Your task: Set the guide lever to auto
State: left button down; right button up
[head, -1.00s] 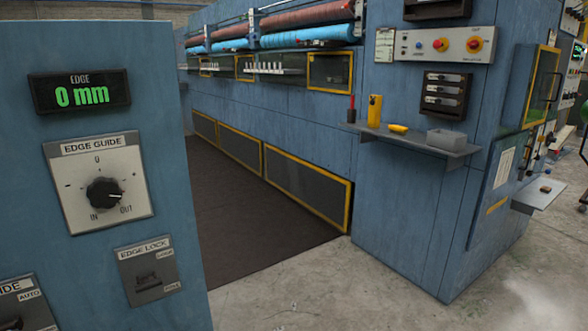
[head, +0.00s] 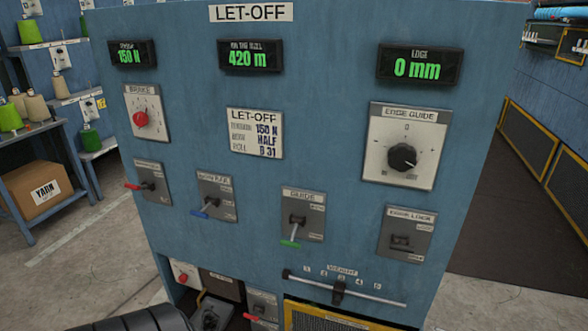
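The guide lever (head: 294,231) is on a grey plate marked GUIDE (head: 303,212), low in the middle of the blue LET-OFF panel (head: 330,120). Its green-tipped handle points down and slightly left, toward the lower end of the plate. The small labels beside it are too blurred to read now; the earlier frame shows AUTO at the upper right of a partly seen plate ending in "IDE". Neither of my grippers is in view, and nothing touches the lever.
A blue-tipped lever (head: 205,207) is left of the guide lever and the edge lock switch (head: 401,242) is right. The weight slider (head: 339,291) is below. A dark ribbed shape (head: 135,319) cuts into the lower left. Yarn shelves (head: 50,130) stand left; open floor shows between.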

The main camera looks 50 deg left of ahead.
aim_at(294, 232)
jog(key=u, duration=1.5)
